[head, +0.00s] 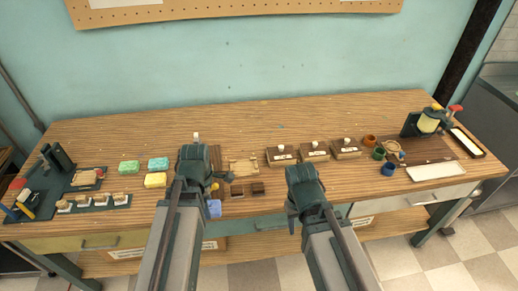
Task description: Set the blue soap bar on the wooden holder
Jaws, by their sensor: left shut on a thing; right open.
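The blue soap bar (214,208) shows beside my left forearm near the bench's front edge, partly hidden by the arm. My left gripper (215,189) is shut on it; the fingers are mostly hidden behind the wrist, and their exact grasp is unclear. A light wooden holder (242,166) lies on the bench to the right of and behind my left gripper, with nothing visible on it. My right gripper (291,210) is open and empty near the front edge, right of the holder; its fingers are small and partly hidden.
Green (129,167), teal (158,163) and yellow (155,180) soap bars lie left of my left arm. Small dark wooden blocks (258,188) sit before the holder. Several dark labelled boxes (314,151) stand to its right. Small pots (388,169) and a white tray (435,171) are farther right.

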